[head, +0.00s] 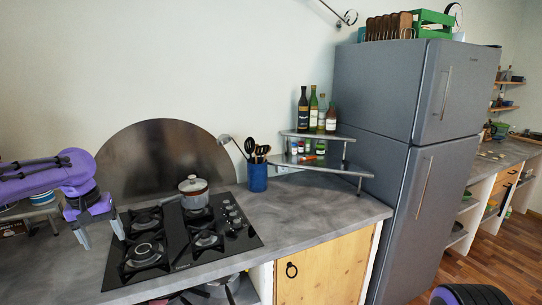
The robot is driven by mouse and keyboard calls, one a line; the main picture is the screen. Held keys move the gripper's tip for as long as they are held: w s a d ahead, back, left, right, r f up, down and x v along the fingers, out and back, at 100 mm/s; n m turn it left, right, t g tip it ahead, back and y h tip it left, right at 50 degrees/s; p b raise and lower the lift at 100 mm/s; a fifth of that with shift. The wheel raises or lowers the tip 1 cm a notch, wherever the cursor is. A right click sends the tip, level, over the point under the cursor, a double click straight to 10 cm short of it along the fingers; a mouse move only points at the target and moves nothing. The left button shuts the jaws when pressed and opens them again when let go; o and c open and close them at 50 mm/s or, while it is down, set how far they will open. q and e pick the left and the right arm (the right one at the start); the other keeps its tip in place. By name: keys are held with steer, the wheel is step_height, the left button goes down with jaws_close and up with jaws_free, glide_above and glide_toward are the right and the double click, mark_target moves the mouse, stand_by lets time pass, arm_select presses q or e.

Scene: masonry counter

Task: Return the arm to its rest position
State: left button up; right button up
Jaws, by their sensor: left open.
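My left arm (45,178) is purple and reaches in from the left edge, over the left part of the grey counter (78,268). My left gripper (101,237) is open and points down, with its fingers apart and nothing visible between them. It is just left of the black gas hob (181,262), near its left corner. I cannot tell how high it hangs above the counter. My right gripper is not in view. A purple and black rounded part of mine shows at the bottom right.
A lidded pot (194,196) stands on a back burner. A blue utensil holder (257,178) and a tiered corner shelf (318,161) with bottles stand right of the hob. A tall grey fridge (385,155) bounds the counter's right end. The counter's front right is clear.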

arm_select(q)
steer(key=w+d+f+n+t+b, duration=0.1)
steer(key=w+d+f+t, duration=0.5)
steer(key=w+f, duration=0.2)
steer(key=s+d+f+n+t+y+b, duration=0.1)
steer(key=s+d+f+b, duration=0.1)
steer(key=f, duration=0.7)
steer(key=s+d+f+y+b, duration=0.1)
steer(key=s+d+f, duration=0.2)
steer(key=f, duration=0.5)
steer(key=s+d+f+g+b, duration=0.1)
steer(key=s+f+b, duration=0.1)
steer(key=s+f, duration=0.6)
steer(key=s+d+f+g+y+b, duration=0.1)
steer(key=s+d+f+g+b, duration=0.1)
steer(key=s+f, duration=0.7)
steer(key=s+d+f+m+g+b, duration=0.1)
steer(key=s+f+b, duration=0.3)
steer(key=s+f, duration=0.5)
steer(key=s+g, duration=0.1)
steer(key=s, duration=1)
steer(key=shift+s+d+y, duration=0.3)
steer(key=shift+s+d, duration=0.05)
steer(key=shift+d, duration=0.05)
